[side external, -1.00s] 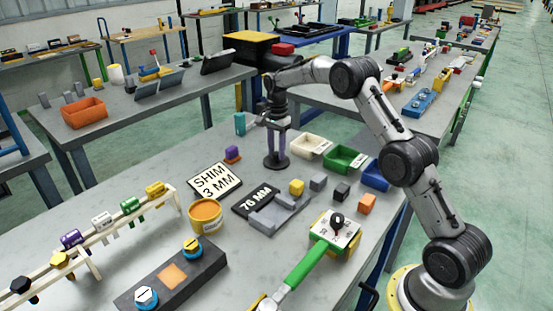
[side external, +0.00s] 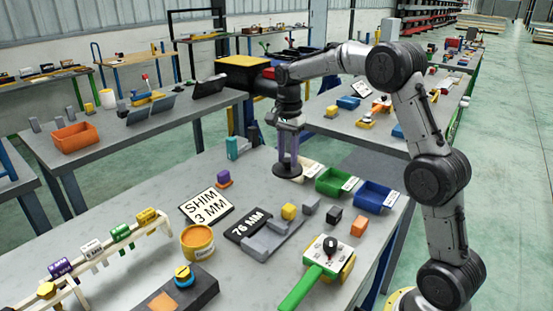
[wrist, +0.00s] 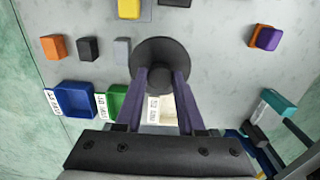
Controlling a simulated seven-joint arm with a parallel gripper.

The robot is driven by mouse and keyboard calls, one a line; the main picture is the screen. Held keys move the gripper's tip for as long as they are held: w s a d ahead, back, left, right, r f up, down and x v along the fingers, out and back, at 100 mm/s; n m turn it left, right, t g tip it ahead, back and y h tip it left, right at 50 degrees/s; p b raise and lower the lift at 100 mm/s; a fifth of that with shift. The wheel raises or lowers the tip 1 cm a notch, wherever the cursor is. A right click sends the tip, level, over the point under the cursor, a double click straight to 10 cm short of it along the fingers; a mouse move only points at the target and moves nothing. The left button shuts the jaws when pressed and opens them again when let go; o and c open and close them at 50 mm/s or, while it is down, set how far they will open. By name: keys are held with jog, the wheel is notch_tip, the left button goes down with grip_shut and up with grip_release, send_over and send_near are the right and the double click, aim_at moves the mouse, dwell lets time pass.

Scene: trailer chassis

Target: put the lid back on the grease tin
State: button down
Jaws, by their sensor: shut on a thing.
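The grease tin (side external: 197,242) is an open yellow tin with an orange top surface and a pale label. It stands upright on the grey bench in the side view. My gripper (wrist: 160,80) has its two purple fingers shut on the knob of a dark round lid (wrist: 142,50). The lid also shows in the side view (side external: 287,171), flat and level under the fingers. It appears held above the bench, up and to the right of the tin, apart from it. The tin is not seen in the wrist view.
Green (side external: 334,183) and blue (side external: 375,196) bins stand right of the lid; a white bin is partly hidden behind it. Small blocks, the 76 MM plate (side external: 247,224) and the SHIM plate (side external: 206,205) lie around the tin. A purple-and-orange piece (side external: 222,179) stands left of the lid.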

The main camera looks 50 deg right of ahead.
aim_at(296, 174)
jog(key=s, duration=0.1)
jog(key=s+r, duration=0.1)
jog(key=s+a, duration=0.1)
jog(key=shift+s+a+r, duration=0.1)
jog(key=shift+s+r, duration=0.25)
jog(key=shift+s, duration=0.05)
jog(key=shift+r, duration=0.3)
jog(key=w+a+n, duration=0.2)
jog(key=w+a, duration=0.3)
jog(key=a, duration=0.5)
jog(key=w+a+n, duration=0.2)
jog(key=w+a, duration=0.3)
jog(key=a, duration=0.5)
jog(key=a+f+n, duration=0.2)
jog(key=a, duration=0.6)
jog(key=shift+d+f, duration=0.15)
jog(key=shift+f, duration=1.35)
jog(key=shift+d+f, duration=0.1)
jog(key=shift+f, duration=1.4)
jog(key=shift+f, duration=0.15)
grip_release()
